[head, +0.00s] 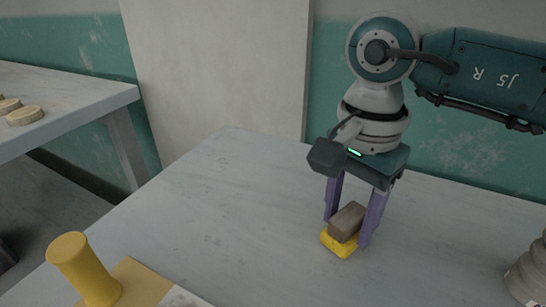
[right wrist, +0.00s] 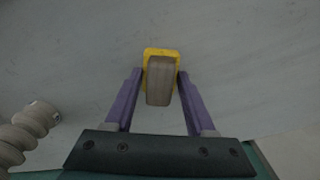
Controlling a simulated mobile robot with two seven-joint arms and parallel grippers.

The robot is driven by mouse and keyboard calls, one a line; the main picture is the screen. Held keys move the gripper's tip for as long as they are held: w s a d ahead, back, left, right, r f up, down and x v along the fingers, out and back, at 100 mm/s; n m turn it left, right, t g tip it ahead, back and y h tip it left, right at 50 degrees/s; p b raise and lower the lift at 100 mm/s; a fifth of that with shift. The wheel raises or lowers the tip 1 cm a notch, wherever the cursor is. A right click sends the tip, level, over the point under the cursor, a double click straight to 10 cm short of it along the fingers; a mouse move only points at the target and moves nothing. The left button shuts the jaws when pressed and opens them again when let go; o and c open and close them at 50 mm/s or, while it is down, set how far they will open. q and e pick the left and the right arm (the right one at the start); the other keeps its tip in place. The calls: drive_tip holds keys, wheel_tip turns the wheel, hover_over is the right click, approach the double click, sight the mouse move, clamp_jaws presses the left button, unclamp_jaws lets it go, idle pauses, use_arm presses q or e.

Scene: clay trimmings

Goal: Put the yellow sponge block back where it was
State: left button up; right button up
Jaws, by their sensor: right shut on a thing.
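The yellow sponge block (head: 339,244) is at the tips of my right gripper (head: 347,231), low over or on the grey table; I cannot tell whether it touches the top. A brown-grey block-shaped piece (head: 347,221) sits on its upper side between the fingers; I cannot tell whether the two are joined. In the right wrist view the yellow block (right wrist: 161,51) shows around the brown piece (right wrist: 159,83). The purple fingers of my right gripper (right wrist: 161,76) are closed against its two sides. My left gripper is not in view.
A yellow spool-shaped thing (head: 84,267) stands on a yellow board (head: 142,280) at the table's front left. A ribbed grey-beige thing (head: 530,272) stands at the right edge. The table's middle (head: 235,215) is clear. Another table (head: 75,88) at left holds pale discs (head: 25,116).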

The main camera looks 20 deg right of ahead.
sight(348, 213)
drive_tip(key=shift+f, duration=0.2)
drive_tip(key=o, duration=1.3)
wheel_tip(348, 213, up, 12)
drive_tip(key=shift+w+r+p, duration=0.1)
drive_tip(key=shift+r+p, duration=0.15)
drive_tip(key=shift+p, duration=0.3)
drive_tip(key=shift+a, duration=0.1)
